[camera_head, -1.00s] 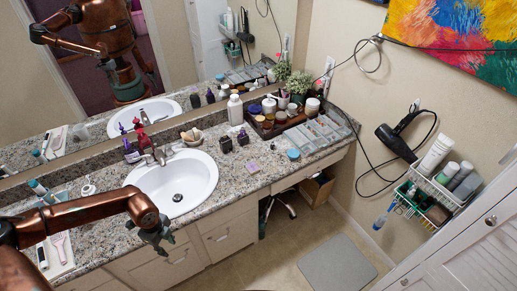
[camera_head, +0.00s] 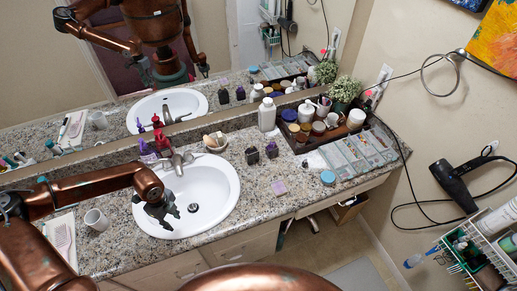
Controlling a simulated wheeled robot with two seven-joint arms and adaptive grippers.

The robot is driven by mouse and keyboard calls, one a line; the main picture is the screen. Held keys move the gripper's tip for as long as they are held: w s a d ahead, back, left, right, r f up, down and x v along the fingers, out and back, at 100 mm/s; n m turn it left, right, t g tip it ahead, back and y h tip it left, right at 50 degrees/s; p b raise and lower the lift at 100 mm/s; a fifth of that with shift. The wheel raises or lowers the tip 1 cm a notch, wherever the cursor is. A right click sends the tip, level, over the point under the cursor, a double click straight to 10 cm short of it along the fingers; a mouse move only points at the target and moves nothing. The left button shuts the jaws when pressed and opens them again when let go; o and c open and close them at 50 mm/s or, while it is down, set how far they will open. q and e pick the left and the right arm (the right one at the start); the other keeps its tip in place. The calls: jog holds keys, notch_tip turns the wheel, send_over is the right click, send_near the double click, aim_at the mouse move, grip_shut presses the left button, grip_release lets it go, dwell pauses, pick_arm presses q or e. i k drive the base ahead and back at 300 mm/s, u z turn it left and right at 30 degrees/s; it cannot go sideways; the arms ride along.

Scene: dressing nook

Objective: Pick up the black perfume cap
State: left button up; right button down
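Two small dark bottles, left (camera_head: 252,155) and right (camera_head: 271,150), stand on the granite counter right of the sink. Their tops look black, but I cannot make out a separate black perfume cap at this size. A small pinkish square item (camera_head: 279,187) lies in front of them. My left gripper (camera_head: 165,213) hangs over the left part of the sink basin, well left of the dark bottles and apart from them. It seems to hold nothing, but its finger opening is unclear. My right gripper does not show directly.
The sink (camera_head: 215,205) has a faucet (camera_head: 178,160) behind it, with purple bottles (camera_head: 148,153) beside it. The front counter right of the sink is mostly clear.

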aim_at(305, 164)
jog(key=z, duration=0.4)
jog(key=i, duration=0.65)
jog(key=z, duration=1)
jog(key=i, duration=0.3)
jog(key=z, duration=0.2)
